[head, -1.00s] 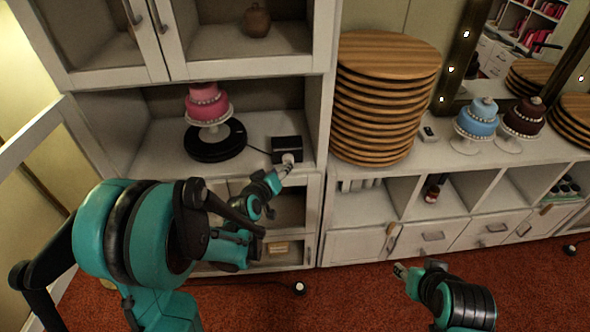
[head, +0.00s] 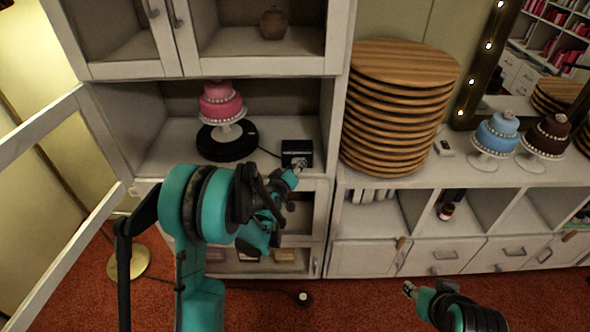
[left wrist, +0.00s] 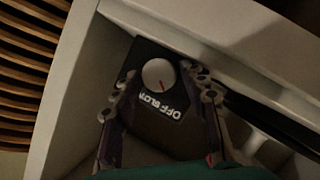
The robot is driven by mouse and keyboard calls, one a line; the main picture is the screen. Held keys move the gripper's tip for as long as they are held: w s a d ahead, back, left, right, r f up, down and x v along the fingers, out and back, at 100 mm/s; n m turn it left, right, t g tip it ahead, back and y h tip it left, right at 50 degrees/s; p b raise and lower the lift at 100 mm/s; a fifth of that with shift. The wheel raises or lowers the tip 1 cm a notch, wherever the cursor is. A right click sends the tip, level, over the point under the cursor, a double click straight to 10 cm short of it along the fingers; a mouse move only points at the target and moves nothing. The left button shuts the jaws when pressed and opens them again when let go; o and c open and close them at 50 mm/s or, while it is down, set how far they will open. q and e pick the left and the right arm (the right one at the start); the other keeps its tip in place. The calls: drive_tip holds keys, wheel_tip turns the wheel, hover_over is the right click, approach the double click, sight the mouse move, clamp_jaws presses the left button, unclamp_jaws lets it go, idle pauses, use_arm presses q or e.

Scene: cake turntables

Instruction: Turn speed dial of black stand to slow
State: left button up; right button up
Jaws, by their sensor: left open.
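The black turntable stand (head: 228,144) sits on the cabinet shelf and carries a pink tiered cake (head: 221,103) on a white pedestal. A cord joins it to a black control box (head: 297,150) at the shelf's right front. In the left wrist view, the box shows a round white speed dial (left wrist: 158,75) with a red mark, and lettering that reads OFF and SLOW. My left gripper (head: 297,166) is at the front of the box, open, its fingers on either side of the dial in the left wrist view (left wrist: 160,95). Contact cannot be told. My right gripper (head: 409,289) is low over the floor, away from the shelf.
The cabinet's right wall (head: 336,120) stands close beside the box. A tall stack of wooden boards (head: 395,110) is on the counter to the right, with blue (head: 497,133) and brown (head: 547,137) cakes beyond. An open cabinet door (head: 50,130) is at left.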

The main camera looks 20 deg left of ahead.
use_arm(q)
drive_tip(key=c, duration=0.9)
